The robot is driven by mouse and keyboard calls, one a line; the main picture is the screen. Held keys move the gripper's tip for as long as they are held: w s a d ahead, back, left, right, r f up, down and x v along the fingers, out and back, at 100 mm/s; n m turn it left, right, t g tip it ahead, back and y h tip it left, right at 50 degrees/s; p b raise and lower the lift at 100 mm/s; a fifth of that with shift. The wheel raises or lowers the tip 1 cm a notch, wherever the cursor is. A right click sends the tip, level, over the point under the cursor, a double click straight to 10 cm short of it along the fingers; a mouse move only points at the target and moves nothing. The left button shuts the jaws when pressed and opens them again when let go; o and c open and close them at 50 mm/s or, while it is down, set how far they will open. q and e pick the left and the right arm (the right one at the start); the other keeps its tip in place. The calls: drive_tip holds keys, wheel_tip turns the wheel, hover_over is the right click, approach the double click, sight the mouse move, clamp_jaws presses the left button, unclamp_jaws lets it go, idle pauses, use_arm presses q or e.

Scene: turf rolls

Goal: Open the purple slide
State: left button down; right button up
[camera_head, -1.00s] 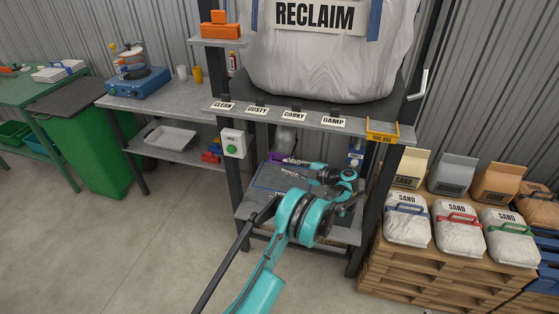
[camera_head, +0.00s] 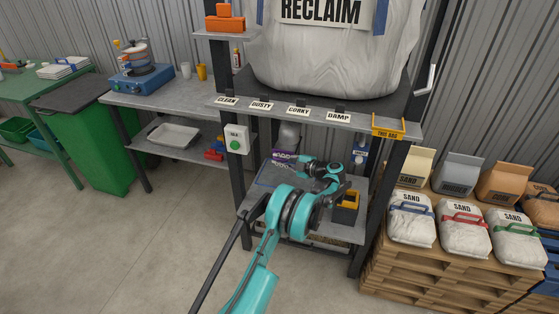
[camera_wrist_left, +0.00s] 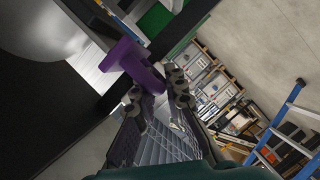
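The purple slide (camera_head: 283,154) shows as a small purple patch under the bench, behind the sign shelf and just at my left gripper's fingers. In the left wrist view it is a purple piece with a wide head and a narrower stem (camera_wrist_left: 138,65). My left gripper (camera_head: 296,160) points left under the bench. In the wrist view its two dark fingers (camera_wrist_left: 162,86) stand apart, with the stem's end at the left finger's tip. I cannot tell whether it touches. My right gripper is in neither view.
A large white RECLAIM bag (camera_head: 325,60) sits above a shelf edge with CLEAN, DUSTY, CORKY and DAMP signs. A dark bin with yellow (camera_head: 347,203) stands on the lower shelf beside my arm. A bench post (camera_head: 380,205) is close on the right.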

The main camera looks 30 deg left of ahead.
use_arm(q)
drive_tip(key=s, duration=0.2)
drive_tip(key=s+d, duration=0.1)
drive_tip(key=s, duration=0.2)
drive_tip(key=shift+s+d, duration=0.2)
drive_tip(key=shift+s, duration=0.15)
drive_tip(key=c, duration=1.9)
unclamp_jaws()
drive_tip(key=shift+o, duration=0.2)
drive_tip(key=v, duration=1.2)
drive_tip(key=shift+w, duration=0.1)
